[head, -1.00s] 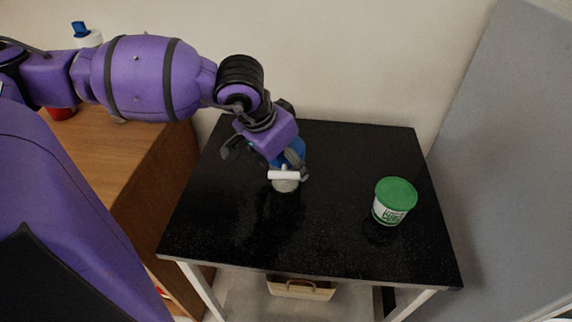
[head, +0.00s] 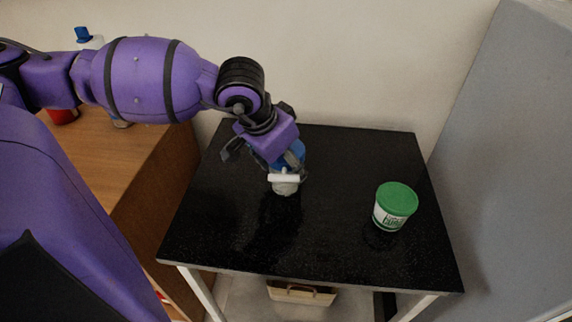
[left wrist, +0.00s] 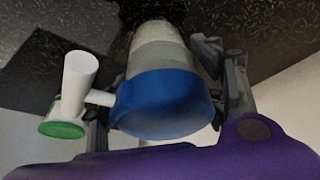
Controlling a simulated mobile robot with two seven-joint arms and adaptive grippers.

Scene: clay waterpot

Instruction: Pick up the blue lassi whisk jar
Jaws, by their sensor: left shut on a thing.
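The blue lassi whisk jar has a blue top (head: 291,158), a white bar handle and a pale grey lower body (head: 286,187). It is upright over the black table. My left gripper (head: 287,168) is shut on it from above. In the left wrist view the blue top (left wrist: 165,103) sits between the two fingers of my left gripper (left wrist: 168,95), with the white handle (left wrist: 79,82) sticking out to the left. The gripper partly hides the jar in the head view. I cannot tell whether its base touches the table. My right gripper is not in view.
A white tub with a green lid (head: 396,200) stands on the right of the black table (head: 340,245). A wooden cabinet (head: 140,160) adjoins on the left. A wall is behind and a grey panel (head: 500,150) is at right. The table's front is clear.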

